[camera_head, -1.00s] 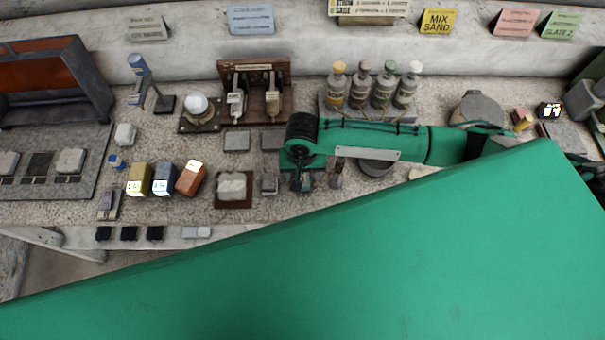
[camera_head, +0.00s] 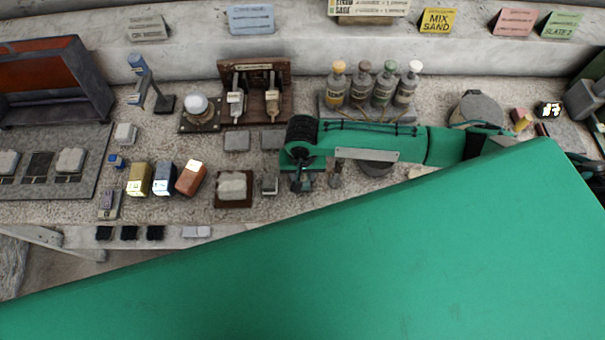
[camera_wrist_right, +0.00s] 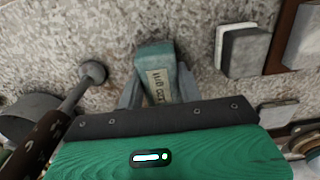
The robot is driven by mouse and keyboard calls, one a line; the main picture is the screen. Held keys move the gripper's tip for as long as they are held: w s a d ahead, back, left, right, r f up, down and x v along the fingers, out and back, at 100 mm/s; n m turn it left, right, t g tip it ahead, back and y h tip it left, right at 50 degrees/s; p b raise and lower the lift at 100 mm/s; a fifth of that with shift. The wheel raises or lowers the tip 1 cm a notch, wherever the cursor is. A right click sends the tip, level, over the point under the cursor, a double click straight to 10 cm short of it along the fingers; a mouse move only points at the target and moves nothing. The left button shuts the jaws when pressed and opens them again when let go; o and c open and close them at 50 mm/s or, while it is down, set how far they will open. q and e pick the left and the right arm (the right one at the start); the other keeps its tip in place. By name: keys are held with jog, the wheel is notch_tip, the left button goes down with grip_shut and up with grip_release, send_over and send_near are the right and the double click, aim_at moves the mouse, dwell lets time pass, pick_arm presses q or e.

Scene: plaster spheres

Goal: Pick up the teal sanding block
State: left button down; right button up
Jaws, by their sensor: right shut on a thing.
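The teal sanding block (camera_wrist_right: 160,74) is in the right wrist view, with a pale lettered label on its face. My right gripper (camera_wrist_right: 158,92) is shut on it, one grey finger against each side. In the head view my right gripper (camera_head: 302,182) points down at the worktop beneath the end of my green arm, and the block is mostly hidden there. I cannot tell whether the block touches the worktop. My left gripper is not in view.
A small grey block (camera_head: 270,184) stands just left of the right gripper, and a pale stone on a brown tray (camera_head: 220,203) lies farther left. A dark knobbed tool (camera_head: 336,176) is close on the right. Several bottles (camera_head: 383,88) stand behind my arm.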

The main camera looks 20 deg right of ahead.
notch_tip(320, 180, up, 20)
jog(key=b, duration=0.2)
jog(key=shift+f, duration=0.2)
jog(key=o, duration=0.5)
jog(key=shift+c, duration=0.2)
jog(key=c, duration=0.5)
